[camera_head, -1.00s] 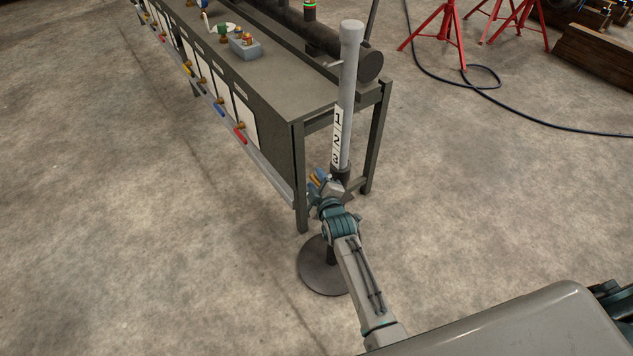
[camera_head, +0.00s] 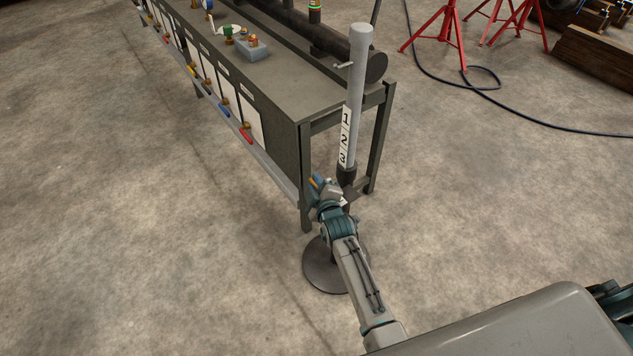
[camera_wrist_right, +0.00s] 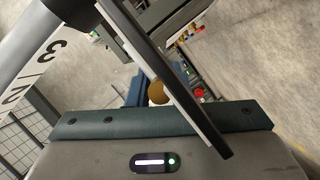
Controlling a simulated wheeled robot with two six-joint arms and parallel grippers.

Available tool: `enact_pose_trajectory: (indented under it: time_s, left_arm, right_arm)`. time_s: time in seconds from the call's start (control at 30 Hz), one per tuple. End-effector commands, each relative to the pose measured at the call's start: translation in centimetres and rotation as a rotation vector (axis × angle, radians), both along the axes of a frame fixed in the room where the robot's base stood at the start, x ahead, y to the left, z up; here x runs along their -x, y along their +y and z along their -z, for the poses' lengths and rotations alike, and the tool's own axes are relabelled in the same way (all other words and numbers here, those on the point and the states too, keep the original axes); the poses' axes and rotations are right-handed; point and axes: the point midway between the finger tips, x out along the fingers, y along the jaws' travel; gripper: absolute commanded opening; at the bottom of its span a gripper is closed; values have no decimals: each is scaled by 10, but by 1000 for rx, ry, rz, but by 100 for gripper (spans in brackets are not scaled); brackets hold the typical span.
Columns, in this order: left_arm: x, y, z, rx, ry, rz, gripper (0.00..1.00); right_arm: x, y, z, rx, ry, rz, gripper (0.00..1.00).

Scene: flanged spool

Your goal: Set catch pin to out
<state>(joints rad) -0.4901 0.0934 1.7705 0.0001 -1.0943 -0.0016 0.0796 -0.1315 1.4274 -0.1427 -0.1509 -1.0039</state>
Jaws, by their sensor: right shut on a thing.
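A grey upright tube (camera_head: 355,100) with a label reading 1, 2, 3 stands in a dark collar (camera_head: 346,174) on a round dark base (camera_head: 322,268). My right gripper (camera_head: 322,187) is shut low beside the collar. In the right wrist view a small brass-coloured round knob (camera_wrist_right: 158,92), apparently the catch pin's, shows beside a long dark and white bar. The grip on it is mostly hidden. The tube's figures (camera_wrist_right: 40,68) show at the left of that view. The head view is too small to show the pin. My left gripper is not in view.
A long dark bench (camera_head: 285,105) with coloured-handled fittings along its side stands close left of the tube. Its end legs (camera_head: 305,180) are near my right gripper. A black hose (camera_head: 455,80) and red stands (camera_head: 440,30) lie farther right. The floor in front is clear.

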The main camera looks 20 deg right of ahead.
Motion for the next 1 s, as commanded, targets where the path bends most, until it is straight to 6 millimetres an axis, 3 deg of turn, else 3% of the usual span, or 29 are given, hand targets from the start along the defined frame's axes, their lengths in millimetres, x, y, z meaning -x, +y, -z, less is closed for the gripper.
enact_pose_trajectory:
  time_s: [0.37,0.4,0.5,0.83,0.93,1.0]
  left_arm:
    - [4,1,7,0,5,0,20]
    - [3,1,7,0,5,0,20]
    - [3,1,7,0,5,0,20]
    - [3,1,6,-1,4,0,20]
    - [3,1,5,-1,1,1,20]
    - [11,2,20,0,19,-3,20]
  right_arm:
    - [2,1,4,-2,8,0,0]
    - [2,1,4,-1,8,0,20]
    - [2,0,4,0,7,-1,39]
    - [3,0,1,1,3,0,39]
    - [13,0,-2,1,4,0,39]
    - [24,0,-5,0,4,0,39]
